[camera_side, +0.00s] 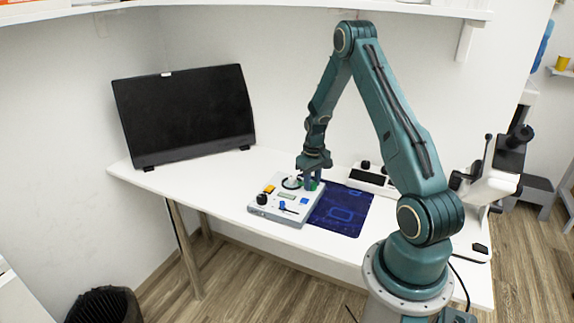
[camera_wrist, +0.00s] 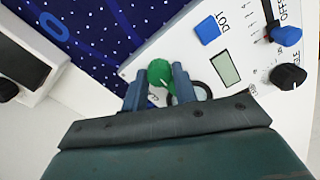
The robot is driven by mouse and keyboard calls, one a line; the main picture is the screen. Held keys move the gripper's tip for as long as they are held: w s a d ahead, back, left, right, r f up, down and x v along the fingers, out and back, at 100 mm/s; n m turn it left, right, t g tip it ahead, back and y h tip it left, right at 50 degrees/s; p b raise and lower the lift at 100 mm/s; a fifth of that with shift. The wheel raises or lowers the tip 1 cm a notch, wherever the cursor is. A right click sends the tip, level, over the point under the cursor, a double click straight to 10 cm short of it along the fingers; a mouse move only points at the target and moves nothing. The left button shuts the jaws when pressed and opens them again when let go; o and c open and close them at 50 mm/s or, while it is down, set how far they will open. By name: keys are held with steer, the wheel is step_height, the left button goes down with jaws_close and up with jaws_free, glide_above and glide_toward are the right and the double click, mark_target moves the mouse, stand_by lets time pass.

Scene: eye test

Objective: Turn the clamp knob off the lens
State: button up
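A round green knob (camera_wrist: 160,73), which I take for the clamp knob, is on the white device (camera_wrist: 130,68) near its edge. It shows as a small green patch in the side view (camera_side: 315,186). My gripper (camera_wrist: 160,76) is down at the knob, one finger on each side of it. The fingers are apart, and I cannot tell whether they touch the knob. A dark ring with pale glass, seemingly the lens (camera_wrist: 204,91), is just right of the right finger, which partly hides it. In the side view my gripper (camera_side: 311,182) is over the device's back right part.
The device also carries a blue button (camera_wrist: 208,30), a small display (camera_wrist: 225,69), a blue switch (camera_wrist: 285,35) and a black knob (camera_wrist: 288,76). A dark blue patterned mat (camera_side: 345,212) lies beside it. A monitor (camera_side: 185,115) stands back left; the table left of the device is clear.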

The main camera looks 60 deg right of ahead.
steer(key=shift+c, duration=0.9)
steer(key=shift+n, duration=0.4)
steer(key=n, duration=0.8)
steer(key=shift+n, duration=0.3)
steer(key=n, duration=0.4)
steer(key=shift+n, duration=0.3)
steer(key=n, duration=0.4)
